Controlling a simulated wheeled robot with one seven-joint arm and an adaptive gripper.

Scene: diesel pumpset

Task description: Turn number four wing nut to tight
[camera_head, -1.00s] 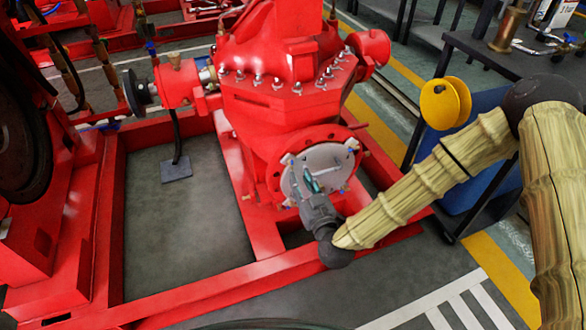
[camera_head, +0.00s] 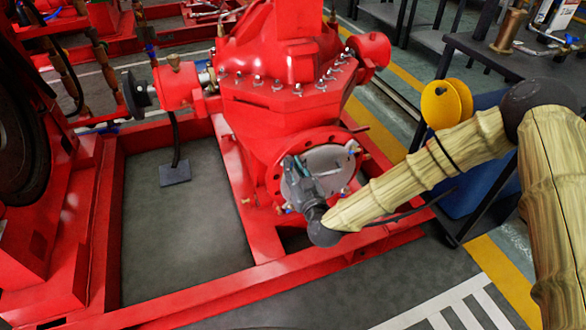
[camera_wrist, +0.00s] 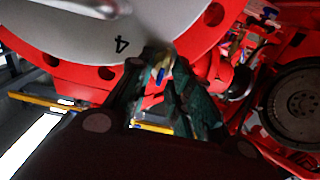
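The round grey cover plate (camera_head: 334,163) sits in the red flange (camera_head: 262,160) on the front of the pump. In the wrist view the plate (camera_wrist: 75,30) bears a black "4" (camera_wrist: 121,45). Beside this mark, at the plate's edge, is the number four wing nut, brass and blue (camera_wrist: 161,75). My gripper (camera_wrist: 165,65) has its dark green fingers on either side of the nut, tips close to it. Whether they touch or grip it, I cannot tell. In the head view my gripper (camera_head: 298,178) covers the plate's left side and hides this nut.
Other fasteners show at the plate's right, one at the upper right (camera_head: 353,147). The red base frame (camera_head: 200,290) runs below the pump. A dark table (camera_head: 520,65) and a blue container (camera_head: 470,180) stand at the right, close to my arm.

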